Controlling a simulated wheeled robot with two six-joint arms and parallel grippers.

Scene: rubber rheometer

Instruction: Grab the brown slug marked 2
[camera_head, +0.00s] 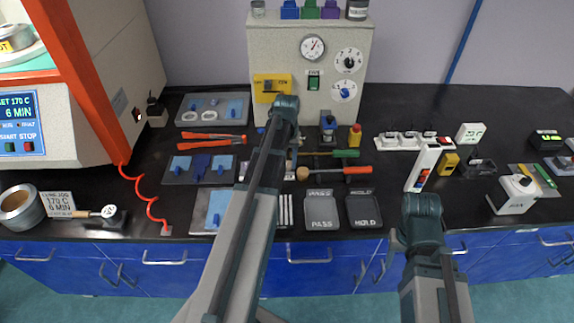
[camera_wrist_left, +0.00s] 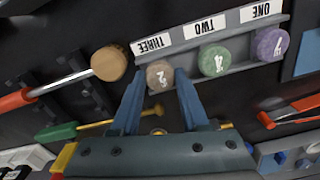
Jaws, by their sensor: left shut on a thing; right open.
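The brown slug marked 2 (camera_wrist_left: 159,75) sits in the left wrist view beside the grey rack, at the label THREE. My left gripper (camera_wrist_left: 161,84) has its two blue fingers on either side of this slug and is shut on it. A green slug marked 4 (camera_wrist_left: 214,61) stands beside it at label TWO, and a purple slug (camera_wrist_left: 272,44) at label ONE. In the head view my left arm hides the slugs. My right gripper (camera_head: 398,241) is low at the right of centre, mostly hidden by its own wrist; it is open.
The PASS tray (camera_head: 321,222) and HOLD tray (camera_head: 364,222) lie at the bench front. A beige gauge cabinet (camera_head: 266,58) stands behind.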

